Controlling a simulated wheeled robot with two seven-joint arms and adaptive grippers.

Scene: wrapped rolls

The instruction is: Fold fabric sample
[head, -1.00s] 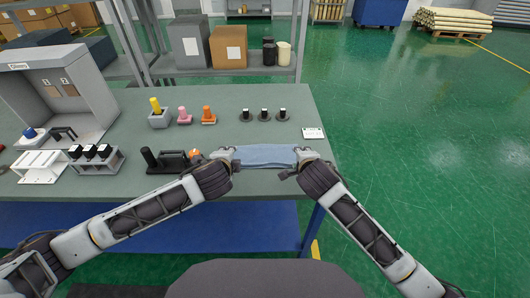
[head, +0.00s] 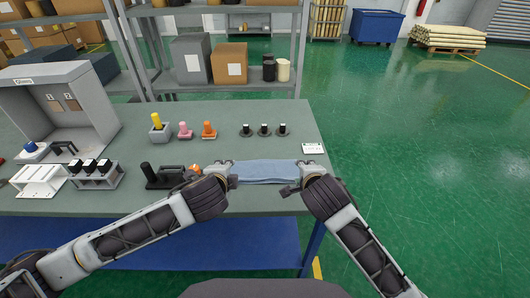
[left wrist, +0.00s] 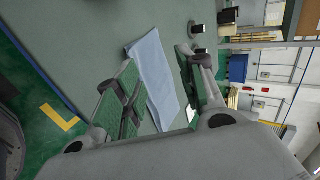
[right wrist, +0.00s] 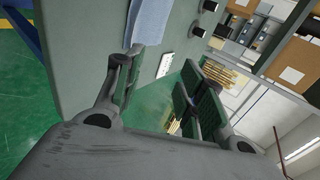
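The light blue fabric sample (head: 264,171) lies flat on the grey-green table near its front edge. My left gripper (head: 229,168) is at the fabric's left end, and my right gripper (head: 306,168) is at its right end. In the left wrist view, the left gripper (left wrist: 158,82) is open, with the fabric (left wrist: 154,68) seen between its fingers. In the right wrist view, the right gripper (right wrist: 160,85) is open and empty, with the fabric (right wrist: 148,20) beyond it at the top. I cannot tell whether either gripper touches the cloth.
Left of the fabric are a black holder (head: 162,176) and an orange item (head: 195,168). Three black pegs (head: 264,130) stand behind it, and a white card (head: 312,149) lies at back right. The table (head: 265,108) is clear between the pegs and fabric.

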